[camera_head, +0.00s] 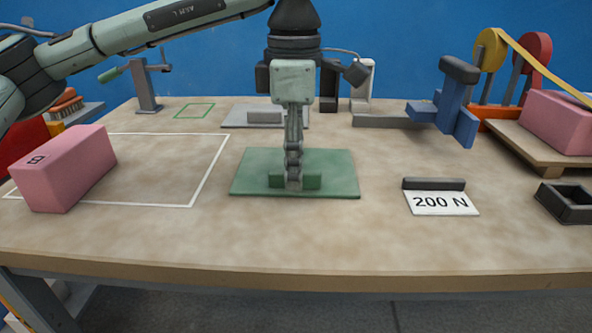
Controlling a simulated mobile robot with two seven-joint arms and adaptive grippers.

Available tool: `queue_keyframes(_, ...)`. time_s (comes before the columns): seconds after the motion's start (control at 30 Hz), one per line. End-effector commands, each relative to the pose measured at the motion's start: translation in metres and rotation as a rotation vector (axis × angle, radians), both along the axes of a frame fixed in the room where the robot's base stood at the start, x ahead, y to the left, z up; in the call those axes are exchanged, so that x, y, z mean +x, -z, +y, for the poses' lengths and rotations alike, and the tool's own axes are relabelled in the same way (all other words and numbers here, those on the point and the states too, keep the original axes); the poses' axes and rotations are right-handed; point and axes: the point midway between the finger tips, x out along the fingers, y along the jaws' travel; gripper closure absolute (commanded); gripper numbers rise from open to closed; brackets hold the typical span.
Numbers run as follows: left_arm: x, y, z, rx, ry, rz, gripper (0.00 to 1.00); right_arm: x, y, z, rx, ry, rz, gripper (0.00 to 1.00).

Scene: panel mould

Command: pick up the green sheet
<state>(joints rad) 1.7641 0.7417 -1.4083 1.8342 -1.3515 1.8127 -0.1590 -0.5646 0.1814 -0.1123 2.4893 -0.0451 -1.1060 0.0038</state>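The green sheet (335,165) lies flat on the table in the middle of the view. A small raised green block (312,181) stands on it near its front edge. My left gripper (293,184) points straight down over the sheet, with its fingers at the middle of this block. I see the fingers edge-on, one in front of the other, so their gap is hidden. They cover the middle of the block. I cannot tell whether they grip it. My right gripper is not in view.
A pink block (62,170) stands at the left on a white outline. A "200 N" card (440,203) and a dark open box (567,203) lie at the right. Behind are a grey plate (240,114), a blue clamp (452,105) and a tray with a pink block (556,122).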

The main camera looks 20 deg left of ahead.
Motion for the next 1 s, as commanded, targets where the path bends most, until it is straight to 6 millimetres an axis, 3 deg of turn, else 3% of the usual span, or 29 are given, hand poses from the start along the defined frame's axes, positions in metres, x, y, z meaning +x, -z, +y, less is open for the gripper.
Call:
queue_keyframes(0.07, 0.0, 0.0, 0.0, 0.0, 0.0, 0.0, 0.62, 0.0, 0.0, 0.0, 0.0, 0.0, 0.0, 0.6)
queue_keyframes(0.4, 0.0, 0.0, 0.0, 0.0, 0.0, 0.0, 1.0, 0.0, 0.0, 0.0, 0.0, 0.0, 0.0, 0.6)
queue_keyframes(0.83, 0.0, -0.002, 0.0, -0.001, 0.0, -0.001, 1.0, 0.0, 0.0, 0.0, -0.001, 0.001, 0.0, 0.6)
queue_keyframes(1.0, 0.0, -0.014, 0.0, 0.0, 0.0, -0.002, 1.0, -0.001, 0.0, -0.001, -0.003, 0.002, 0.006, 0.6)
